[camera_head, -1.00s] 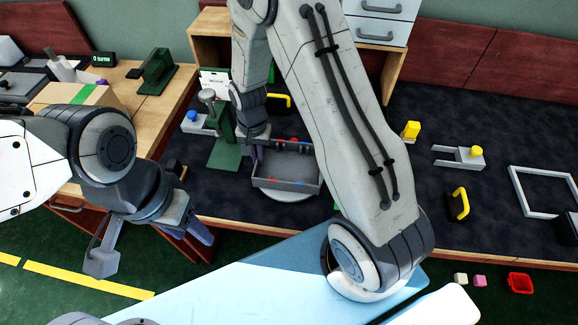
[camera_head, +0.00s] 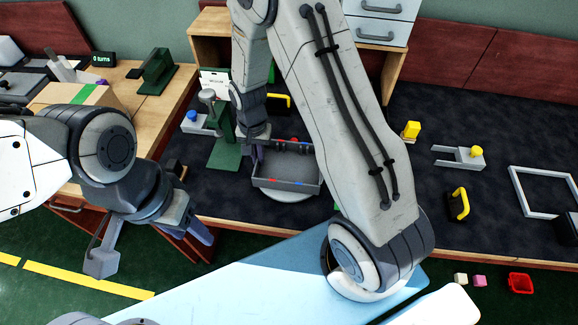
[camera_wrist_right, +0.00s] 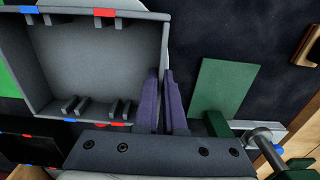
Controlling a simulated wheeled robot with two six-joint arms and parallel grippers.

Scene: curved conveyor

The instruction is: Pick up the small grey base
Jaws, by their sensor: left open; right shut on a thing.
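The small grey base (camera_head: 286,185) is an open grey box with low walls, small inner ribs and red and blue marks on its rim. In the head view it sits over a pale round disc (camera_head: 292,197) on the dark table. My right gripper (camera_head: 257,160) is at its left wall. In the right wrist view, the purple fingers (camera_wrist_right: 165,100) are shut on the side wall of the grey base (camera_wrist_right: 105,62). Whether the base is clear of the disc cannot be told. My left gripper (camera_head: 152,247) is open and empty over the floor at the left.
A green press-like stand (camera_head: 225,152) is close left of the base. A yellow-handled part (camera_head: 280,101) lies behind it. Grey and yellow parts, including a bracket (camera_head: 460,157) and a rectangular frame (camera_head: 545,190), lie to the right. A red bin (camera_head: 520,283) is at lower right.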

